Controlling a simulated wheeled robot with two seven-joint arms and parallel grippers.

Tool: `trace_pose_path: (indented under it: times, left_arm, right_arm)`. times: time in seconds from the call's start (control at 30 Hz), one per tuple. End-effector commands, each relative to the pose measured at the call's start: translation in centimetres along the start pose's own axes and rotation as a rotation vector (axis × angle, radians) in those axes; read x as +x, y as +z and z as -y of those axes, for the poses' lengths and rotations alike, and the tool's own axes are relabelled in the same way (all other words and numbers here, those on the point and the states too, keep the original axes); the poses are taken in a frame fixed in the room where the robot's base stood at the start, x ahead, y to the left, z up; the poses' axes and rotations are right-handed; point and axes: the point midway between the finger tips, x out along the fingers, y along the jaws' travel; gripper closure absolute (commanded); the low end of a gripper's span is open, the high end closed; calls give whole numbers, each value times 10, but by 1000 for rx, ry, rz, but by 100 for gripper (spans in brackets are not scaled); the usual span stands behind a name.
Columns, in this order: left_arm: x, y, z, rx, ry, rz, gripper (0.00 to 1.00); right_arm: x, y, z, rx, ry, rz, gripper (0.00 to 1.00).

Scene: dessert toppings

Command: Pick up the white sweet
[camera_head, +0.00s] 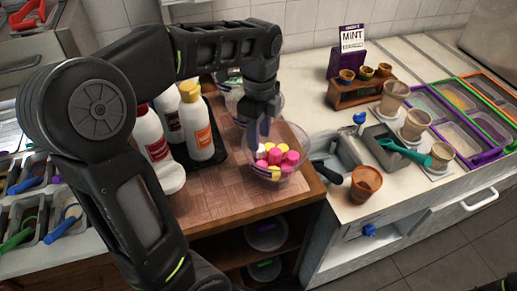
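A clear glass bowl (303,146) stands near the right edge of the wooden counter. It holds a pile of pink sweets (275,157) and yellow sweets (274,173). Whether the fingers are apart or closed is too small and dark to tell.
Sauce bottles (197,120) stand on a dark tray left of the bowl. Another clear bowl sits behind my gripper. To the right are a small sink (335,155), a brown cup (365,184), paper cups (393,98) and topping trays (455,122).

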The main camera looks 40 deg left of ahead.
Motion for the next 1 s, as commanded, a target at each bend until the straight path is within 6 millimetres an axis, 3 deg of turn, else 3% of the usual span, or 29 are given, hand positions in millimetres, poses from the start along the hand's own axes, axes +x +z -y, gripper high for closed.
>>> trace_pose_path:
  times: [0.3, 0.9, 1.0]
  left_arm:
    - [40, -2, 0, -1, 3, 0, 60]
    - [42, -2, 0, 0, 1, 0, 60]
    - [42, -2, 0, 0, 1, 0, 67]
  right_arm:
    - [-10, 1, 3, 3, 4, 3, 64]
    - [-9, 1, 2, 2, 3, 3, 64]
    - [-9, 1, 2, 2, 3, 3, 64]
